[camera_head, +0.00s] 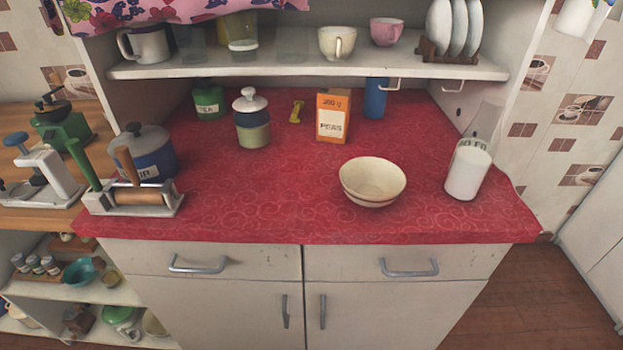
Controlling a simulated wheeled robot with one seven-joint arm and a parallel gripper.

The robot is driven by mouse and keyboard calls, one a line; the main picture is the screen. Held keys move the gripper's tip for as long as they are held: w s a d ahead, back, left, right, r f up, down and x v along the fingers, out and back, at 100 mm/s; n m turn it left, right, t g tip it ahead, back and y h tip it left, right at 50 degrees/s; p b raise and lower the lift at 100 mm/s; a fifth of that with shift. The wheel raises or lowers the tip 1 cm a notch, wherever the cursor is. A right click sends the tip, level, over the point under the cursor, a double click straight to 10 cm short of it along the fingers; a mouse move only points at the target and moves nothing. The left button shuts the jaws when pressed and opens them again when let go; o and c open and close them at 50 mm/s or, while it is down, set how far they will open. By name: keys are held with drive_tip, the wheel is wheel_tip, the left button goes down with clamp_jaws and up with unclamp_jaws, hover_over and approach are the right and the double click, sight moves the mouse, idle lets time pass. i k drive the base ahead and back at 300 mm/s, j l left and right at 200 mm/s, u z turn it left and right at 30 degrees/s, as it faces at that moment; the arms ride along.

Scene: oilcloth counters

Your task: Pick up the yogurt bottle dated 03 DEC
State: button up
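A bottle with a clear upper part and white contents (468,172) stands upright on the red oilcloth at the right end of the counter. Small dark lettering shows just above the white part. It is partly cut off and hard to read; it looks like "FE", and I cannot make out 03 DEC. I see no other bottle of this kind. My gripper is not in view.
A cream bowl (372,180) stands left of the bottle on the red oilcloth (270,205). Behind are an orange peas box (333,116), a blue cylinder (376,98) and a lidded jar (252,120). A shelf (300,66) overhangs the back. The front middle is clear.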

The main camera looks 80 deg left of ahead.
sight(476, 150)
drive_tip(key=l+u, duration=0.1)
drive_tip(key=u, duration=1.8)
drive_tip(key=z, duration=0.3)
drive_tip(key=i+j+z, duration=0.25)
drive_tip(key=z, duration=0.15)
drive_tip(key=i+j+z, duration=0.15)
drive_tip(key=j+z, duration=0.3)
